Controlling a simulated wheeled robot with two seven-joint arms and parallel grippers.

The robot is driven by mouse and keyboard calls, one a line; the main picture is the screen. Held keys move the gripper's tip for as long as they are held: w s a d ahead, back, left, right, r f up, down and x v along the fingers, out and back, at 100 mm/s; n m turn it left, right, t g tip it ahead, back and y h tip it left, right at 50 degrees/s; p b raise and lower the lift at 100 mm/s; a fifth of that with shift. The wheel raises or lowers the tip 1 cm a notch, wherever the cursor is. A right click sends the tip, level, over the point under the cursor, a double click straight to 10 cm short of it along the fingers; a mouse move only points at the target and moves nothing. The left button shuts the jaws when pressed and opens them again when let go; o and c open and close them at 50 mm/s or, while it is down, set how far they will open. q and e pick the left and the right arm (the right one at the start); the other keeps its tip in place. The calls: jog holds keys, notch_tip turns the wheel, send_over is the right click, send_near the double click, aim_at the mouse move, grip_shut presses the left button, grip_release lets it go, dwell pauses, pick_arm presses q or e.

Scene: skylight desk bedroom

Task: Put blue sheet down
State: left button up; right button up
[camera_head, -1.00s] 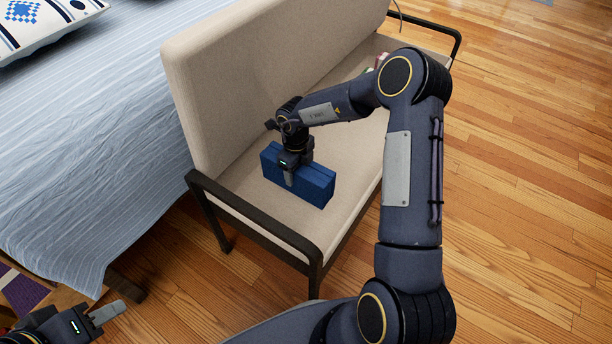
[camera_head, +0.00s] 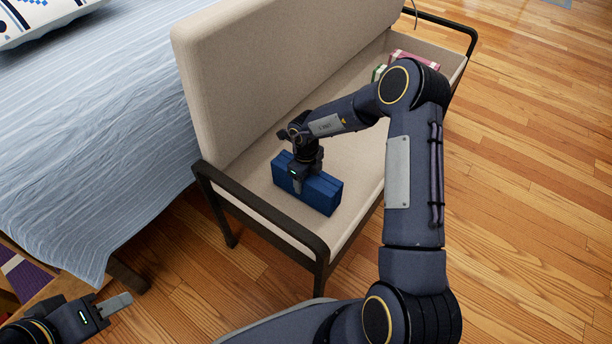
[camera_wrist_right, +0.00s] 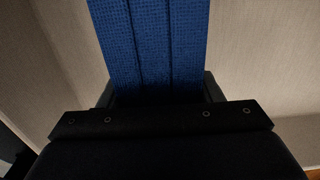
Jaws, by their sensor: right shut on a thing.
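The blue sheet (camera_head: 322,193) is a folded, box-like bundle at the near end of the beige sofa seat (camera_head: 352,152). It stands on edge, on or just above the seat; I cannot tell if it touches. My right gripper (camera_head: 298,184) is shut on it from above. In the right wrist view the blue sheet (camera_wrist_right: 152,40) shows its folded layers between the fingers, with beige fabric on both sides. My left gripper (camera_head: 118,304) is at the lower left, away from the sofa and empty; the gap between its fingers is not clear.
The sofa's dark armrest (camera_head: 262,212) is at the near end, and its backrest (camera_head: 270,70) is behind the sheet. Books (camera_head: 412,60) lie at the far end of the seat. A bed (camera_head: 90,130) is at the left. The wooden floor (camera_head: 530,200) at the right is clear.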

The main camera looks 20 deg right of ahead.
jog(key=shift+f, duration=0.15)
jog(key=o, duration=1.3)
